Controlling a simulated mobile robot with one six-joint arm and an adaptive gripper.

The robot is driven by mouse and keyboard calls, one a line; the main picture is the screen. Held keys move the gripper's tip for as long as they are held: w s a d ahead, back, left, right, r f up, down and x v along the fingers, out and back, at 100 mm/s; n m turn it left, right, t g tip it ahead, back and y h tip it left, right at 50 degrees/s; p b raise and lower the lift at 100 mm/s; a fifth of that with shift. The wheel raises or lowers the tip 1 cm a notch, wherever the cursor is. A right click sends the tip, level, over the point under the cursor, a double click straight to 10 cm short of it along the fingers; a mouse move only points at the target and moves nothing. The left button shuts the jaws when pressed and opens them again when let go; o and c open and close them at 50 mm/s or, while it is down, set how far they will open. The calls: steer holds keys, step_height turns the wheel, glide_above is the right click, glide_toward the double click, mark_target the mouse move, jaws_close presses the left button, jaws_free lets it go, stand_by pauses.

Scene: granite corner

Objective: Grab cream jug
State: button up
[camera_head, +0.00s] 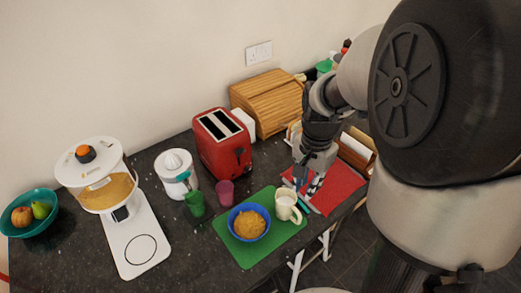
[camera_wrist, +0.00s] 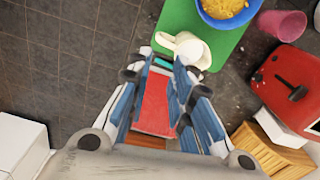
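The cream-coloured jug (camera_head: 285,206) stands upright on the green board, beside the blue bowl. In the wrist view the jug (camera_wrist: 192,50) is just past my fingertips, with its handle pointing left. My gripper (camera_head: 304,184) is above the red cloth, to the right of the jug and apart from it. In the wrist view my gripper (camera_wrist: 163,62) has its fingers spread, with red cloth showing between them and nothing held. The jug's handle lies just ahead of the fingertips; I cannot tell whether they touch it.
The green board (camera_head: 247,254) carries the blue bowl (camera_head: 234,224) with yellowish food. A pink cup (camera_head: 225,193) and green cup (camera_head: 194,204) stand behind. The red toaster (camera_head: 222,143) and wooden bread box (camera_head: 268,102) stand farther back. The counter's front edge is close to the jug.

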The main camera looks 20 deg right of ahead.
mark_target(300, 218)
step_height(300, 218, down, 12)
steer(key=b, duration=0.3)
steer(key=shift+r, duration=0.25)
steer(key=f+b, duration=0.2)
steer(key=f, duration=0.3)
steer(key=shift+s+f, duration=0.15)
steer(key=shift+s, duration=0.05)
steer(key=shift+c, duration=0.5)
jaws_close()
